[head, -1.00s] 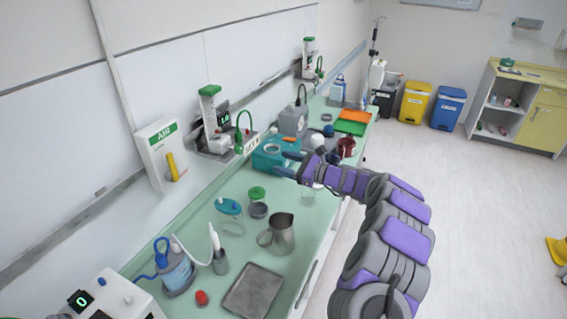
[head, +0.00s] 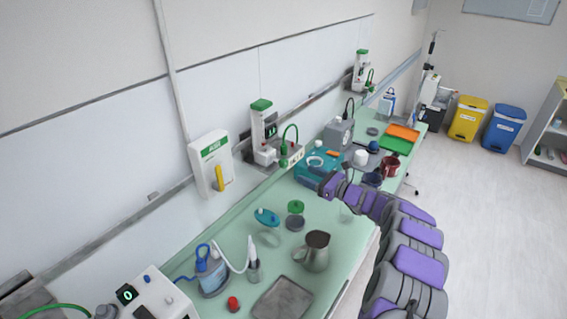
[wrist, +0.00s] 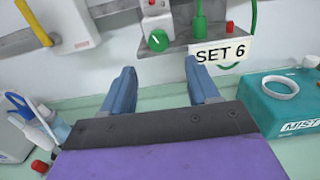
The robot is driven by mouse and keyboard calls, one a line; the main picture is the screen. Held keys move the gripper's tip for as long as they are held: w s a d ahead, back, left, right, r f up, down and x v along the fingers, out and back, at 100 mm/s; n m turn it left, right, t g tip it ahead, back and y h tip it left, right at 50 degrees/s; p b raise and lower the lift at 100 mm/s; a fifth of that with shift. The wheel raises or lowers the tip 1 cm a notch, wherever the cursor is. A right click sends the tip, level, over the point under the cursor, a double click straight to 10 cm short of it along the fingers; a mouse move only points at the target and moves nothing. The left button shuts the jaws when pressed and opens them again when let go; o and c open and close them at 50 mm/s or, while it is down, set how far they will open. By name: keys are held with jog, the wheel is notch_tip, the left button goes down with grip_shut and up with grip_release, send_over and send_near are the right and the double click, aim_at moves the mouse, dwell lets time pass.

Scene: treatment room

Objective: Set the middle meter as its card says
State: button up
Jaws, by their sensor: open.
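The middle meter (head: 263,125) is on the wall above the counter, with a green top and a green tube. In the wrist view a round green knob (wrist: 158,40) with a pale pointer mark faces me on its grey shelf. Its card (wrist: 220,53) reads "SET 6" and hangs to the right of the knob. My gripper (wrist: 162,82) is open and empty, its two blue fingers apart below the knob and card and not touching them. In the head view my gripper (head: 326,185) is over the counter by the teal box; its fingers are hard to make out.
The teal box (wrist: 295,105), marked "MIST", sits on the counter at the right. A white AIR box (head: 211,163) with a yellow lever is on the wall left of the meter. A metal jug (head: 315,252), a tray (head: 283,300) and a bottle (head: 211,272) stand nearer.

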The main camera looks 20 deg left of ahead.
aim_at(286, 166)
jog(key=x, duration=1.1)
jog(key=shift+a+b, duration=0.2)
jog(key=shift+b, duration=0.1)
jog(key=shift+w+a+r, duration=0.1)
jog(key=shift+w+a, duration=0.15)
jog(key=shift+a, duration=0.35)
jog(key=shift+c, duration=0.3)
jog(key=c, duration=0.9)
jog(key=shift+f+n+b, duration=0.25)
jog(key=shift+n+b, duration=0.45)
jog(key=shift+b, duration=0.45)
jog(key=shift+c, duration=0.2)
jog(key=shift+n+b, duration=0.7)
jog(key=shift+n, duration=0.1)
jog(key=shift+r, duration=0.1)
